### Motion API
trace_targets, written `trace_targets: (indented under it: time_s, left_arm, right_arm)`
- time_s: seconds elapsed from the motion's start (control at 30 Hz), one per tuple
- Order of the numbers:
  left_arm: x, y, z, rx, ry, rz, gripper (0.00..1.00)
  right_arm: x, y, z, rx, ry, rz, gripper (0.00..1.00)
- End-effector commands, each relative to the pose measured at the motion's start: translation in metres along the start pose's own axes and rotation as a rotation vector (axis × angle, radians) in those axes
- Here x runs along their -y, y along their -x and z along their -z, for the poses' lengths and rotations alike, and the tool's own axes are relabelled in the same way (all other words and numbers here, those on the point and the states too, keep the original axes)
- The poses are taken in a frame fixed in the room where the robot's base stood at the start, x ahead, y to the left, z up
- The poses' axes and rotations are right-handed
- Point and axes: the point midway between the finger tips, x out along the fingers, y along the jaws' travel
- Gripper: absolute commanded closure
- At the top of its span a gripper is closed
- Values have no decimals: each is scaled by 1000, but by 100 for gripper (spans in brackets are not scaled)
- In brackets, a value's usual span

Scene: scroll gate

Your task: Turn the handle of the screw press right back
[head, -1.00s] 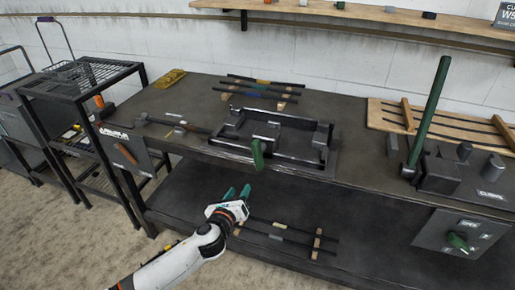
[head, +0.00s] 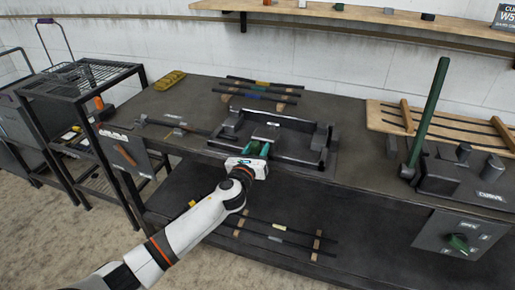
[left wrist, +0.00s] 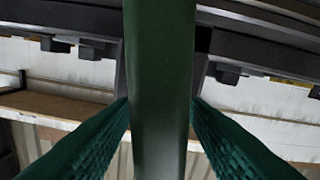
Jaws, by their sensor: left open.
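The screw press appears to be the low black frame (head: 290,160) on the bench, with a short green handle (head: 265,150) at its front edge. My left gripper (head: 257,148) is at this handle, reaching in from the front. In the left wrist view the green handle (left wrist: 160,80) runs upright through the middle of the picture. The open teal fingers (left wrist: 160,112) stand one on each side of it, and whether they touch it I cannot tell. My gripper partly hides the handle in the head view. My right gripper is not in view.
A tall green lever (head: 428,110) stands on a dark bending block (head: 465,180) at the right. A panel with a green knob (head: 458,242) hangs on the bench front. Rods (head: 262,88) lie behind the frame. A lower shelf (head: 340,240) runs beneath.

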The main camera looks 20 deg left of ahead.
Motion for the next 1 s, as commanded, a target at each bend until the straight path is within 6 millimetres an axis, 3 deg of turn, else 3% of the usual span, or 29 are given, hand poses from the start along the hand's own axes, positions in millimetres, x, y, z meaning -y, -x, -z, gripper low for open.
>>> trace_targets:
  time_s: [0.4, 0.67, 1.0]
  left_arm:
    - [0, -8, 0, 0, 1, 0, 58]
    - [0, -7, 0, 0, 0, 0, 100]
    - [1, -7, 0, 1, 47, 0, 100]
  right_arm:
    - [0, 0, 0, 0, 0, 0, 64]
    - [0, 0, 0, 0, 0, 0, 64]
    - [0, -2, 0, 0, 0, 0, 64]
